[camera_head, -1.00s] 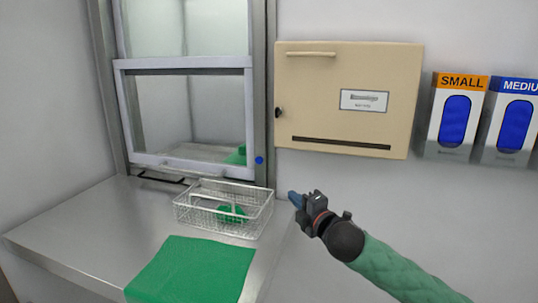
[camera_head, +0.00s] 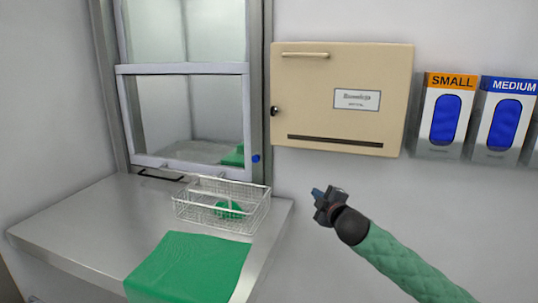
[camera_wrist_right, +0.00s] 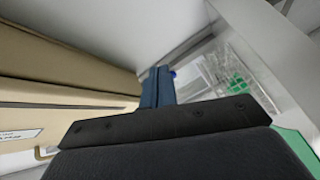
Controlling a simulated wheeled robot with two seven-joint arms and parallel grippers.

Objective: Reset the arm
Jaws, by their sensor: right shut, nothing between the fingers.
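My right gripper (camera_head: 319,193) is shut and empty, in mid-air to the right of the steel counter and below the beige wall box. Its arm has a green quilted sleeve and comes in from the lower right. In the right wrist view its blue fingertips (camera_wrist_right: 157,88) are together with nothing between them. My left gripper is not in view.
A wire basket (camera_head: 185,212) holding a green item (camera_head: 229,209) stands on the steel counter (camera_head: 85,235). A green cloth (camera_head: 190,267) lies in front. A passthrough window (camera_head: 190,110) is behind, the beige box (camera_head: 320,95) and glove dispensers (camera_head: 447,118) on the wall.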

